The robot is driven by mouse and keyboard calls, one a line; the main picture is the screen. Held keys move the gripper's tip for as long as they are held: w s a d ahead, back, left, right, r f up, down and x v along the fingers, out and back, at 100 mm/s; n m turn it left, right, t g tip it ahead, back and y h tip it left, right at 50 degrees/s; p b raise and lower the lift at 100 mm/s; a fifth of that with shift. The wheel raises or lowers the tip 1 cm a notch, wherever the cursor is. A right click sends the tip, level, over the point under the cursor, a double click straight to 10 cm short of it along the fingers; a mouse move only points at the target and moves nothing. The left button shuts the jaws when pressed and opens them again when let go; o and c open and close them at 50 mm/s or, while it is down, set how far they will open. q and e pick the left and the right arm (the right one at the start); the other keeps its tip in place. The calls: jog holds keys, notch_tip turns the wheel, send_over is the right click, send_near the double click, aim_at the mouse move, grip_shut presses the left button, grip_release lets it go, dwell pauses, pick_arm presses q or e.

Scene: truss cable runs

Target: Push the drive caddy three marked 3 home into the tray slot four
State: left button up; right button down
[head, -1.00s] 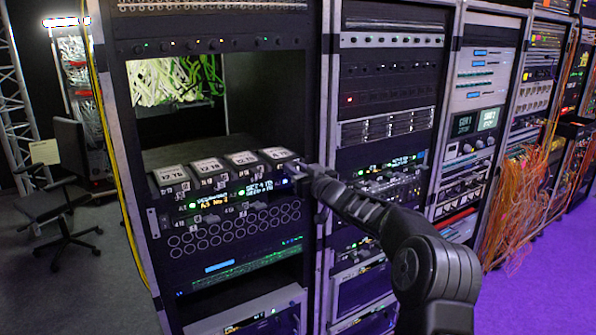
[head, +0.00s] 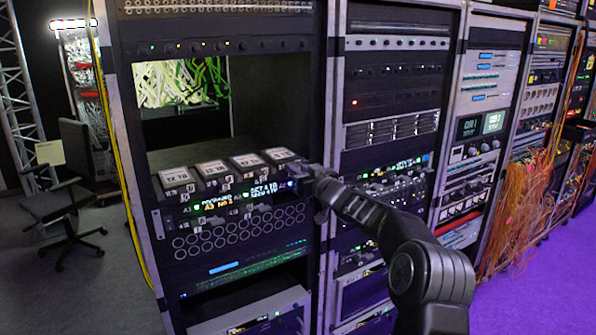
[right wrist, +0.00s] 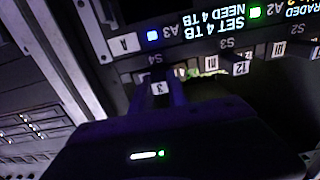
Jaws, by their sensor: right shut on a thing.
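A flat tray (head: 190,215) sticks out of the left rack with several drive caddies side by side, each with a white top label. The rightmost caddy (head: 279,154) is by my right gripper (head: 314,182). In the right wrist view, which is upside down, the number 3 tag (right wrist: 159,88) shows between the fingers of my right gripper (right wrist: 165,92), just in front of the slot mark S4 (right wrist: 157,60). The gripper is shut on the front of drive caddy three; the fingers and wrist hide most of it. I cannot tell how deep it sits. My left gripper is not in view.
Neighbouring tags 11 (right wrist: 211,62) and 12 (right wrist: 241,68) stand close beside the held caddy. The tray display (right wrist: 215,25) reads SET 4 TB, NEED 4 TB. The rack post (head: 332,130) is close to my gripper. Orange cables (head: 520,215) hang far right.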

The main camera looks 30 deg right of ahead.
jog(key=c, duration=1.2)
grip_release()
jog(key=shift+s+f+b, duration=0.1)
jog(key=shift+s+b, duration=0.15)
jog(key=shift+b, duration=0.05)
jog(key=s+b, duration=0.2)
jog(key=s, duration=0.5)
jog(key=shift+s+b, duration=0.15)
jog(key=shift+b, duration=0.2)
